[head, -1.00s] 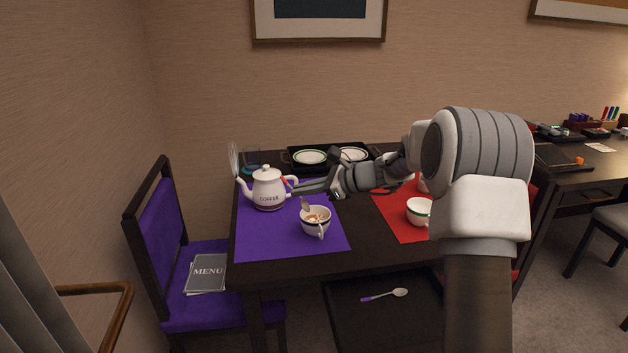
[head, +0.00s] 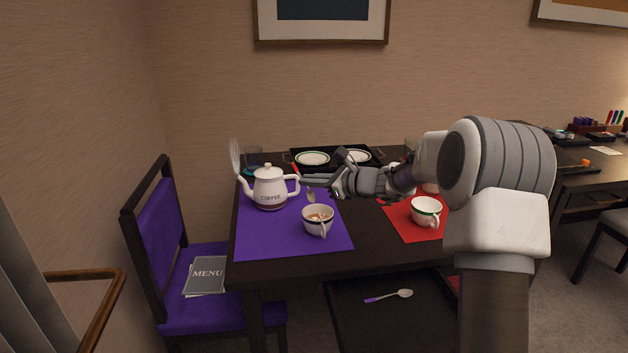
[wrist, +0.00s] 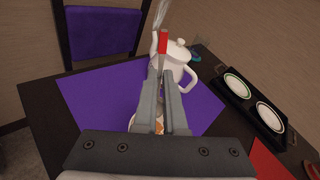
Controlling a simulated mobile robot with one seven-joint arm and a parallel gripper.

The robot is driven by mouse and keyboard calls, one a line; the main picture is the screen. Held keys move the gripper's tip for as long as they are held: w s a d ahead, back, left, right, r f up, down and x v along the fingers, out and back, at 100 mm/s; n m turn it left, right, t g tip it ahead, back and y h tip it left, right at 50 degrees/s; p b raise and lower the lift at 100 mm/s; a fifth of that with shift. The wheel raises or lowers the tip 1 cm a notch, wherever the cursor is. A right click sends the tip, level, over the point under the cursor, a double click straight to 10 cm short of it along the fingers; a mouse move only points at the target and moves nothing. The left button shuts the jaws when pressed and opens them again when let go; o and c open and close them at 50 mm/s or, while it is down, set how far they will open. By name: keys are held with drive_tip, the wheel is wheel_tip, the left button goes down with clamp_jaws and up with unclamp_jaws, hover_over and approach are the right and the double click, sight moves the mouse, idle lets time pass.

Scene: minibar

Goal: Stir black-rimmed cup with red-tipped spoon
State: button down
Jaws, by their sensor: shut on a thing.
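The black-rimmed cup (head: 316,227) stands upright on the purple mat, with foamy brown-and-white contents. In the wrist view it is mostly hidden behind my gripper. My gripper (head: 304,181) is shut on the red-tipped spoon (head: 311,194), above and behind the cup. The spoon's bowl end hangs down close to the cup's far rim and appears just above it; I cannot tell whether they touch. Its red tip (wrist: 163,41) points up beyond the fingers in the wrist view, where my gripper (wrist: 162,76) also shows.
A white coffee pot (head: 269,188) stands left of the cup, close to my gripper. A green-rimmed cup (head: 426,213) is on the red mat (head: 400,222). A black tray (head: 335,167) with two plates is behind. A purple-ended spoon (head: 390,296) lies low in front.

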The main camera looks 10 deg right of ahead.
drive_tip(key=f+b, duration=0.1)
drive_tip(key=f, duration=0.1)
drive_tip(key=b, duration=0.4)
hover_over(319, 225)
drive_tip(key=w, duration=0.2)
drive_tip(key=shift+w+a+f, duration=0.1)
drive_tip(key=shift+f, duration=1.15)
drive_tip(key=shift+w+a+f, duration=0.1)
drive_tip(key=shift+f, duration=1.1)
drive_tip(key=shift+d+p, duration=0.15)
drive_tip(key=shift+p, duration=0.15)
